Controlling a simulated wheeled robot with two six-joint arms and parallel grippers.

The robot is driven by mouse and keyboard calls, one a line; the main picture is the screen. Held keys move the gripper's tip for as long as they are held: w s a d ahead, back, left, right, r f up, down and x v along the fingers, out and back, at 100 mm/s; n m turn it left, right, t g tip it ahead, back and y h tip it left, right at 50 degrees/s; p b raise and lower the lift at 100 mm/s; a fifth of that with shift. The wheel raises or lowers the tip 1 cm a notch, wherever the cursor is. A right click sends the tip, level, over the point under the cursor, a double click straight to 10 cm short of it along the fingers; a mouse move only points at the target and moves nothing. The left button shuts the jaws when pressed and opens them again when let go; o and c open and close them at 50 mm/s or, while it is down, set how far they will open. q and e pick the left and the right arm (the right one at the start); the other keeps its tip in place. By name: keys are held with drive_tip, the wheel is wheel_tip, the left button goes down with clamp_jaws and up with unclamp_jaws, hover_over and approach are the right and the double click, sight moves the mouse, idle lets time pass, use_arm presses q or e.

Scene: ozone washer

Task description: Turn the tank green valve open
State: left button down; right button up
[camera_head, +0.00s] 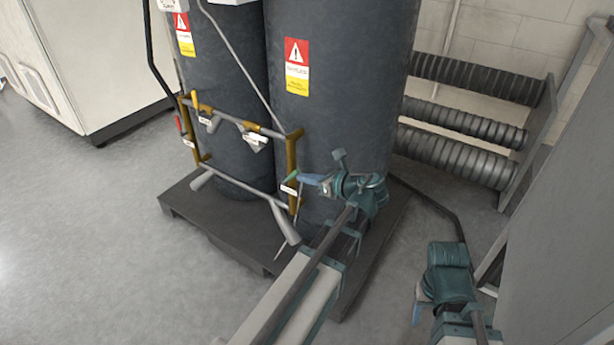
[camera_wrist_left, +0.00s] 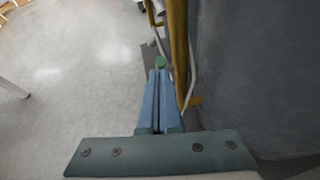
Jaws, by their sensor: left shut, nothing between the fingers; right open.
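The green valve handle (camera_head: 292,176) is on the pipe frame at the front of the right dark tank (camera_head: 335,80). It also shows in the left wrist view (camera_wrist_left: 160,62), just beyond the fingertips. My left gripper (camera_head: 303,178) is shut and empty, its blue fingers pointing left at the green handle. The tips (camera_wrist_left: 158,74) are at or very near the handle; I cannot tell whether they touch it. My right gripper (camera_head: 418,305) is open, low at the right, away from the tanks, its fingers partly hidden.
A yellow and grey pipe frame (camera_head: 292,150) runs across both tanks, with a red handle (camera_head: 179,123) at its left. The tanks stand on a dark pallet (camera_head: 235,245). Ribbed pipes (camera_head: 480,80) line the wall at right. Floor at left (camera_head: 80,230) is clear.

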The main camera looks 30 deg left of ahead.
sight(292, 174)
use_arm(q)
drive_tip(key=shift+w+a+r+n+g+h+p, duration=0.15)
drive_tip(key=shift+a+r+h+p, duration=1)
drive_tip(key=shift+p, duration=1.8)
drive_tip(key=shift+a+r+n+g+h+p, duration=0.15)
drive_tip(key=shift+a+r+h+p, duration=1)
drive_tip(key=shift+p, duration=1.8)
drive_tip(key=shift+f+h+p, duration=0.3)
drive_tip(key=shift+f+h, duration=0.15)
drive_tip(key=shift+h, duration=0.15)
drive_tip(key=shift+a, duration=0.45)
drive_tip(key=d+f+p+v, duration=0.1)
drive_tip(key=p+v, duration=0.8)
drive_tip(key=v, duration=0.4)
drive_tip(key=shift+d, duration=0.25)
